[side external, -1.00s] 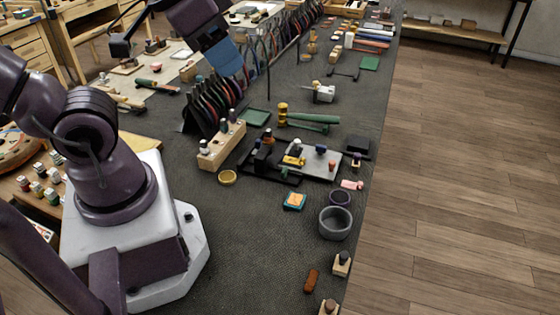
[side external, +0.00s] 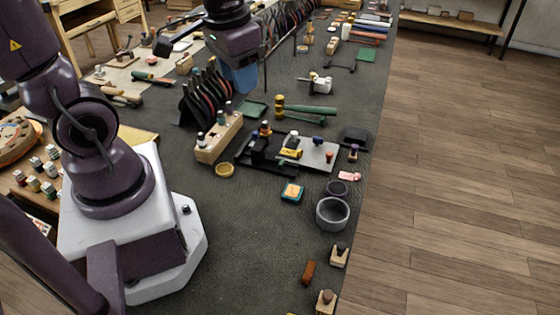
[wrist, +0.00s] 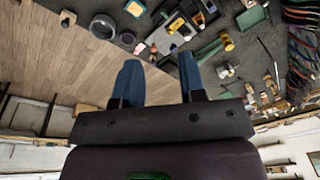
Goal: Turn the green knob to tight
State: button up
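A dark fixture with a grey plate (side external: 318,153) lies on the bench mat in the side view. The fixture also shows upside down at the top of the wrist view (wrist: 178,20). My gripper (side external: 241,78) is above the mat, behind and left of the fixture, apart from it. In the wrist view its blue fingers (wrist: 160,62) are spread with nothing between them.
A wooden block with bottles (side external: 217,140) and a rack of pliers (side external: 203,98) stand left of the fixture. Green-handled mallets (side external: 308,110) lie behind it. A grey bowl (side external: 332,214) and yellow dish (side external: 225,170) are nearer. The front mat is mostly clear.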

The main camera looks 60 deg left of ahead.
jog(key=w+a+f+n+g+h, duration=0.1)
jog(key=w+a+f+n+g, duration=0.25)
jog(key=f, duration=0.75)
jog(key=n+t, duration=0.2)
jog(key=n, duration=0.1)
send_near(280, 165)
notch_tip(280, 165, down, 9)
jog(key=shift+a+f, duration=0.1)
jog(key=shift+a, duration=0.05)
grip_shut()
